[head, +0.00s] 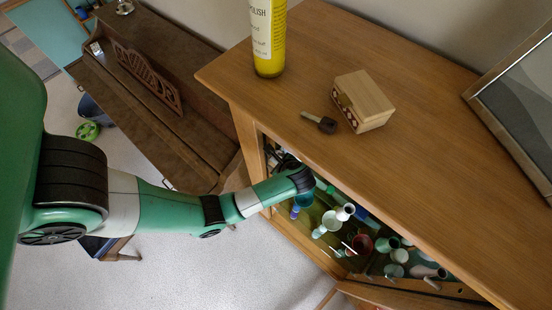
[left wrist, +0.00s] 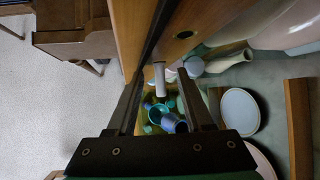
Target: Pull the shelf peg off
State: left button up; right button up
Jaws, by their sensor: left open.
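A small pale peg (left wrist: 160,80) shows in the left wrist view, against the cabinet's wooden side panel (left wrist: 205,18). It looks like the shelf peg. A dark round hole (left wrist: 184,35) is in the same panel, above and to the right of the peg. My left gripper (left wrist: 159,76) is open, with one finger on each side of the peg in the picture. I cannot tell whether either finger touches it. In the head view my left arm reaches into the open cabinet (head: 276,141), and its fingers are mostly hidden there. My right gripper is not in view.
Several cups and vases (head: 331,221) crowd the cabinet inside. A blue cup (left wrist: 174,123) and a pale plate (left wrist: 240,111) lie near my fingers. A piano (head: 150,85) stands left.

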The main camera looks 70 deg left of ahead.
pick_arm(q)
jog(key=shift+a+f, duration=0.1)
jog(key=shift+f, duration=0.1)
grip_shut()
dwell(0.5)
dwell(1.4)
